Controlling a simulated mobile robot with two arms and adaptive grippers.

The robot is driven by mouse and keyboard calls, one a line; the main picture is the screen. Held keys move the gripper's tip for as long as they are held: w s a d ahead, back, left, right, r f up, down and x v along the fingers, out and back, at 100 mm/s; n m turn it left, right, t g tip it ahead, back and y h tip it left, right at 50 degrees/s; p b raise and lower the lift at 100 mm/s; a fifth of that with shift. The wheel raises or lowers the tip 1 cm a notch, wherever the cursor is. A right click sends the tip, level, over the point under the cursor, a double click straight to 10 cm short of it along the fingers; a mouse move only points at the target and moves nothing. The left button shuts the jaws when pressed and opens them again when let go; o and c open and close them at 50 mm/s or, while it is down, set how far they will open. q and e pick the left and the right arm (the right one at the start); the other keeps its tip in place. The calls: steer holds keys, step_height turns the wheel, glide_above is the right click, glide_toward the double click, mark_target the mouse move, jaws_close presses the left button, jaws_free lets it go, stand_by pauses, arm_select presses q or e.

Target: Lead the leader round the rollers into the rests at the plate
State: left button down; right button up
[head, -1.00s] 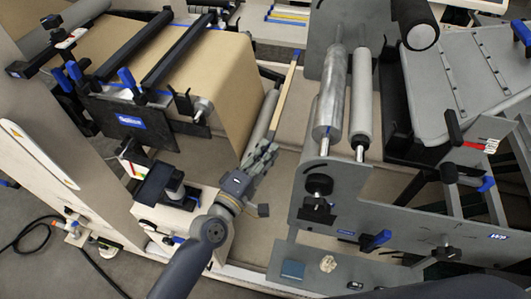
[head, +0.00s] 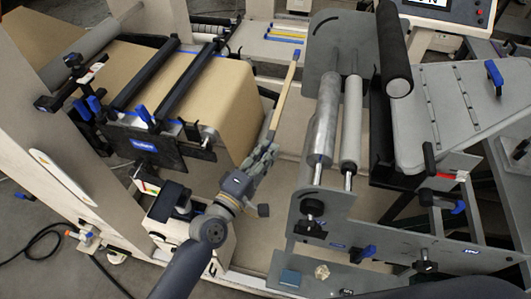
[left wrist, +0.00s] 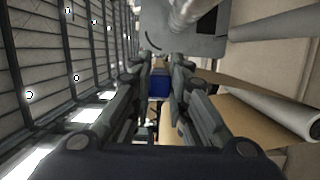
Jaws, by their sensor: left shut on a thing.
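My left gripper (head: 268,152) is shut on the leader (head: 284,97), a narrow tan strip with a blue tip. The strip reaches up past the fingers in the head view, left of the rollers. In the left wrist view, a blue piece (left wrist: 158,86) shows between the fingers (left wrist: 162,68). Two grey rollers, the thicker (head: 322,122) and the thinner (head: 351,122), stand side by side to the right, apart from the gripper. A large grey plate (head: 455,105) lies farther right. I cannot make out the rests clearly. My right gripper is not in view.
The kraft roll (head: 228,95) sits left of the gripper, with black bars across it. A grey side panel (head: 330,225) with black knobs stands front right. A dark roller (head: 394,55) rises beside the plate. A beige floor (head: 287,180) shows between the machine sides.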

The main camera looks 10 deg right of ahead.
arm_select(q)
step_height(320, 180, up, 6)
steer(key=p, duration=0.4)
steer(key=shift+f, duration=0.25)
steer(key=shift+r, duration=1.15)
steer(key=shift+s+d+r, duration=0.1)
steer(key=shift+d+r, duration=0.05)
steer(key=shift+r, duration=0.65)
steer(key=shift+s+d+r, duration=0.1)
steer(key=shift+d+r, duration=0.1)
steer(key=shift+r, duration=0.6)
steer(key=shift+s+d+r, duration=0.1)
steer(key=shift+d+r, duration=0.05)
steer(key=shift+r, duration=0.65)
steer(key=shift+w, duration=0.1)
